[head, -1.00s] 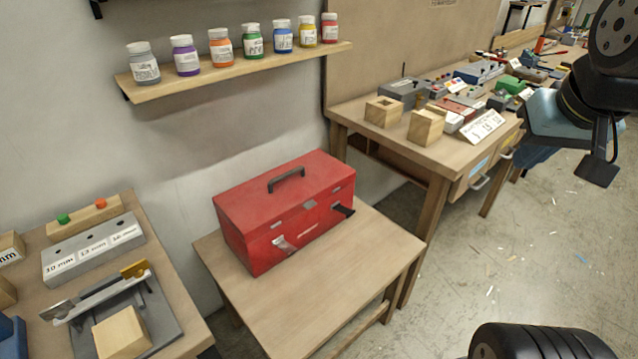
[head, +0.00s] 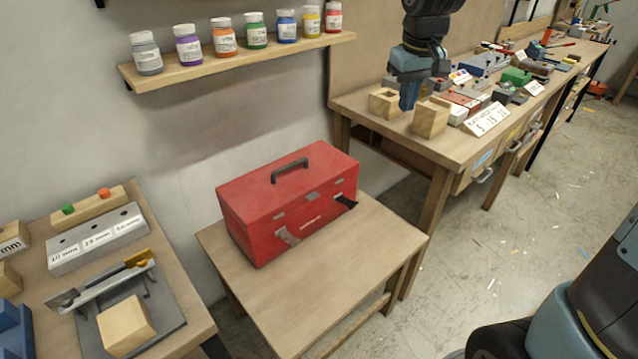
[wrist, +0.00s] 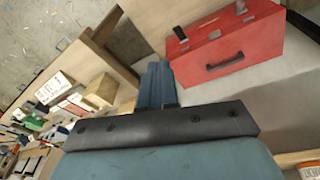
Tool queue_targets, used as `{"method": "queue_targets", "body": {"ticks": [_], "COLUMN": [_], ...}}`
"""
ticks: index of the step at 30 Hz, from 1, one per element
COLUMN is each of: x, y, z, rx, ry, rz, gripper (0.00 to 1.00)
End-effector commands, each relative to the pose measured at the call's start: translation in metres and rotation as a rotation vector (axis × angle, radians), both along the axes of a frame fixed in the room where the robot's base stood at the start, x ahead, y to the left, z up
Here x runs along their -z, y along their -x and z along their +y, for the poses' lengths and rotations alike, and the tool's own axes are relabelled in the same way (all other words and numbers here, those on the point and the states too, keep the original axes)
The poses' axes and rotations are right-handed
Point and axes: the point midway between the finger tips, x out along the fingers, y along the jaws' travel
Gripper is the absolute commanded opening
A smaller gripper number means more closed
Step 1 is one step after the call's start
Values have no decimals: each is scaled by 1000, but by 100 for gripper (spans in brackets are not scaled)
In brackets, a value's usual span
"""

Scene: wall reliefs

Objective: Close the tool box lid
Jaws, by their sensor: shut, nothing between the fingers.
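The red tool box (head: 290,210) stands on a small wooden table in the head view. Its lid (head: 325,163) with the dark handle lies down on the body, with no gap that I can see. One front latch (head: 287,236) hangs down and a dark latch (head: 346,201) sticks out at the right. The tool box also shows at the upper right of the wrist view (wrist: 225,50). My gripper (head: 408,104) is shut and empty, up and to the right of the tool box and apart from it. Its closed fingers show in the wrist view (wrist: 157,78).
The small table (head: 300,310) has bare top in front of the box. A workbench (head: 450,150) with wooden blocks (head: 431,117) and tools is at the right, behind my gripper in the picture. A shelf of jars (head: 240,60) is on the wall. Another table (head: 180,315) stands at the left.

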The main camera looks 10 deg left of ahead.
Motion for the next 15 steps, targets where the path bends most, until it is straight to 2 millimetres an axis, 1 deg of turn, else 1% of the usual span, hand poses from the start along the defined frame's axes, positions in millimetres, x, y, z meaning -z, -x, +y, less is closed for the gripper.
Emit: {"method": "queue_targets", "body": {"ticks": [1,6,11,15], "x": [11,43,80,116], "y": [-11,-39,-60,-72], "z": [15,61,106,146], "rx": [-30,-119,-203,-273], "ry": [8,31,52,70], "rz": [21,75,126,170], "gripper": [0,0,0,0]}}
